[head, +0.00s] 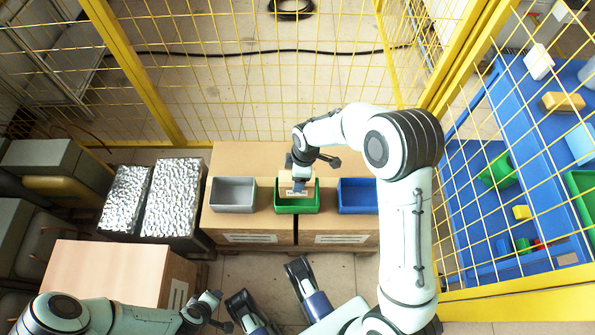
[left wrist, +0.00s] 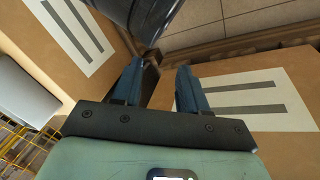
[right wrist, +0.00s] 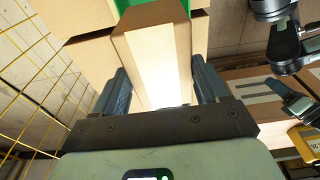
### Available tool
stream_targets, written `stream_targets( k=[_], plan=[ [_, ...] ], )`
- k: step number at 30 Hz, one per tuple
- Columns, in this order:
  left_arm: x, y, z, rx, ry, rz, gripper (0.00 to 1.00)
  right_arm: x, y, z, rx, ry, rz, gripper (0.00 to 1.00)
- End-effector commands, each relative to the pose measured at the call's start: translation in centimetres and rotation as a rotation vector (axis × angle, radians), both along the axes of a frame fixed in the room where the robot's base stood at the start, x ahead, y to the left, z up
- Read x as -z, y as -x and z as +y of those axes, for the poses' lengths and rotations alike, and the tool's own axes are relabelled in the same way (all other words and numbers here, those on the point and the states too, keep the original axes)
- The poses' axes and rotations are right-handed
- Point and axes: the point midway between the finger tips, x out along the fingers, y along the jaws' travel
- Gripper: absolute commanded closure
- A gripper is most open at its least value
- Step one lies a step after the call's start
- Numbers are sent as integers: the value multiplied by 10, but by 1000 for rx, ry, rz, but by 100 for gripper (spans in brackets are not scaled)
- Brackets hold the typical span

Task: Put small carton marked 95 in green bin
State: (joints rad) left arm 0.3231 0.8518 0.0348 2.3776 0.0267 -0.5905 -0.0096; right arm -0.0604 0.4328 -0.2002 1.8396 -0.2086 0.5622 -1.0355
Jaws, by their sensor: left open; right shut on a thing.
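The green bin (head: 297,206) stands on a cardboard box between two other bins. My right gripper (head: 299,175) is above it, shut on a small tan carton (head: 290,189) that sits at or just over the bin's opening. In the right wrist view the carton (right wrist: 152,62) lies between the fingers, with green showing behind it. No number is readable on the carton. My left gripper (head: 222,312) is low at the left, open and empty; its fingers also show apart in the left wrist view (left wrist: 160,88).
A grey bin (head: 234,195) is left of the green bin and a blue bin (head: 358,196) is right of it. Silver-topped crates (head: 172,198) stand further left. A yellow mesh fence (head: 250,70) closes the back and right sides.

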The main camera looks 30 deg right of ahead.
Motion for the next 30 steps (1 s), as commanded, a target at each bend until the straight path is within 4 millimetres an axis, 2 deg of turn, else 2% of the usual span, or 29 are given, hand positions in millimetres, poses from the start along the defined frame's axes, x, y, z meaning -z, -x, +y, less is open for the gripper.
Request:
stream_targets(
  k=[4, 24, 30],
  plan=[
    [9, -9, 6, -12, -14, -21, 57, 12, 0, 0, 0, 0, 0, 94],
    [45, 33, 11, -15, -5, 119, 57, 43, -1, 0, 0, 1, -1, 94],
    [50, 40, 12, -17, -4, 143, 57, 48, -1, 0, 0, 1, -1, 94]
  ],
)
